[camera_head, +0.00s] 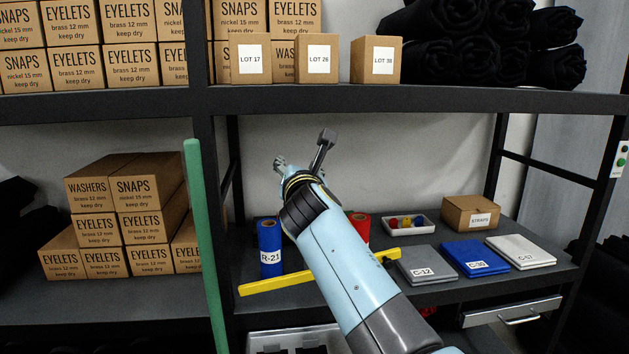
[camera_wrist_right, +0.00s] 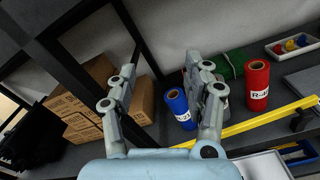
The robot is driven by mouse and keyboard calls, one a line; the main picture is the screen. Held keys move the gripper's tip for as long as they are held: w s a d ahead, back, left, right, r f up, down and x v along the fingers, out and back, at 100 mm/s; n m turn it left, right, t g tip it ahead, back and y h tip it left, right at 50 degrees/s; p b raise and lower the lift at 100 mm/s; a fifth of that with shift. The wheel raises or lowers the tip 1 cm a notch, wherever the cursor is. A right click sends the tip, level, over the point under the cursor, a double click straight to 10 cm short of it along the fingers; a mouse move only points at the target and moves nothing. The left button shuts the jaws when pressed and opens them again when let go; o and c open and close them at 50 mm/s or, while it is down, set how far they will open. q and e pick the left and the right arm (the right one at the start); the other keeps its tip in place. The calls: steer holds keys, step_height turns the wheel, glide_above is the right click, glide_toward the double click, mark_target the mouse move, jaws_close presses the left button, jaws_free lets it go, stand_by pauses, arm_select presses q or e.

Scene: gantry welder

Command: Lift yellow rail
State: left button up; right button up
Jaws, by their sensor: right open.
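The yellow rail (camera_head: 272,284) runs along the front edge of the lower shelf in the head view, rising slightly to the right. My right forearm hides its middle, and its right end shows past the arm. In the right wrist view the rail (camera_wrist_right: 265,118) slants beyond the right finger, lower right. My right gripper (camera_head: 303,150) is open and empty, raised above and behind the rail in the head view, well apart from it. Its two spread fingers also show in the right wrist view (camera_wrist_right: 158,72). My left gripper is in neither view.
On the lower shelf stand a blue roll (camera_head: 270,246), a red roll (camera_head: 361,226), a parts tray (camera_head: 404,225), a straps box (camera_head: 470,213) and flat folded packs (camera_head: 475,258). A green pole (camera_head: 202,240) stands upright before the shelf post. Boxes (camera_head: 148,196) fill the left.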

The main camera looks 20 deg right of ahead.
steer(key=s+d+f+t+h+b, duration=0.1)
steer(key=s+d+f+b, duration=0.1)
steer(key=d+b, duration=0.35)
steer(key=s+d+f+t+h+b, duration=0.2)
steer(key=d+b, duration=0.3)
steer(key=b, duration=0.2)
steer(key=s+d+f+n+t+y+b, duration=0.1)
steer(key=s+d+f+n+b, duration=0.15)
steer(key=f+b, duration=0.5)
steer(key=s+d+f+n+y+b, duration=0.15)
steer(key=d+f+b, duration=0.25)
steer(key=f+b, duration=0.4)
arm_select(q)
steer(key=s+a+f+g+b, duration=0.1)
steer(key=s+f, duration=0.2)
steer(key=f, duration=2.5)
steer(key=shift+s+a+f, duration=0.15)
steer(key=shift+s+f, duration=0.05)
arm_select(e)
steer(key=x, duration=1.1)
steer(key=shift+r+n, duration=0.4)
steer(key=shift+d+h, duration=0.1)
steer(key=shift+h, duration=0.15)
jaws_close()
